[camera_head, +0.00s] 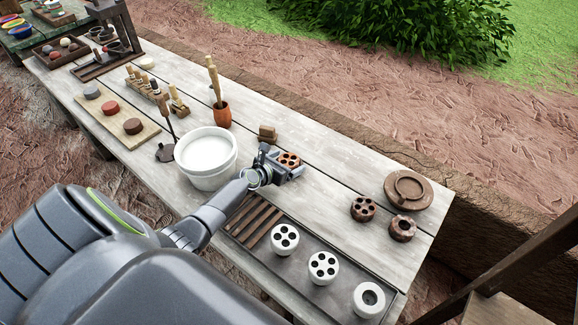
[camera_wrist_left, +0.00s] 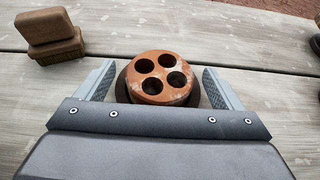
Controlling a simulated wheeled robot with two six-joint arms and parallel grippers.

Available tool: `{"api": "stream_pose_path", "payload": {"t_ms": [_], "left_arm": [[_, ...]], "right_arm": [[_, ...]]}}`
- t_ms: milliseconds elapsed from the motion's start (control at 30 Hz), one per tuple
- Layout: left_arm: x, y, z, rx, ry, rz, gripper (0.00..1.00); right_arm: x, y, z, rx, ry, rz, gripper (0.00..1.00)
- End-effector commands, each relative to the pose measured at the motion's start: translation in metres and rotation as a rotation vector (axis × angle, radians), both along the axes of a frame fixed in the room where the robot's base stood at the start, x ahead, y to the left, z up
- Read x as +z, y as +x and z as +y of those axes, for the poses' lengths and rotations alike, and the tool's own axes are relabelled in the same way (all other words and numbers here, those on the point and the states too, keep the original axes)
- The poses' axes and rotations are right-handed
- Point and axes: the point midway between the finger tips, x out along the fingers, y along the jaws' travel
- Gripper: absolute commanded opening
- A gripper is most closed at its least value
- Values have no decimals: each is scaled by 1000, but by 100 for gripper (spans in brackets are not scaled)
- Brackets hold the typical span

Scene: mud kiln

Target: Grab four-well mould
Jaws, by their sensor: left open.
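The four-well mould (camera_wrist_left: 160,78) is a round orange-brown block with pale marks and dark round wells in its top. A darker, wider round base shows beneath it. In the head view the mould (camera_head: 289,159) stands on the table just right of the white bucket. My left gripper (camera_wrist_left: 160,88) is open, with one finger on each side of the mould and visible gaps between. In the head view my left gripper (camera_head: 283,163) reaches in from the left, partly covering the mould. My right gripper is not in view.
A white bucket (camera_head: 208,172) stands close left of my gripper. Stacked brown blocks (camera_head: 267,133) sit just behind it. A slatted tray (camera_head: 255,222) with white moulds (camera_head: 323,267) lies in front. Dark moulds (camera_head: 363,208) and a round brown dish (camera_head: 408,188) stand right.

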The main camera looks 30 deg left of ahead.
Motion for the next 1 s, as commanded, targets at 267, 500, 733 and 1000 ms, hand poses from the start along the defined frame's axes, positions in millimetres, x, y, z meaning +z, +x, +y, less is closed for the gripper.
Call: {"api": "stream_pose_path", "payload": {"t_ms": [267, 500, 733, 1000], "left_arm": [[1, 0, 0, 0, 0, 0, 78], [0, 0, 0, 0, 0, 0, 47], [1, 0, 0, 0, 1, -2, 34], [16, 0, 0, -1, 2, -2, 34]], "right_arm": [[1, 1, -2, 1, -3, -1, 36], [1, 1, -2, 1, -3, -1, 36], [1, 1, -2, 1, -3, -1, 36], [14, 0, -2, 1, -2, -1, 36]]}}
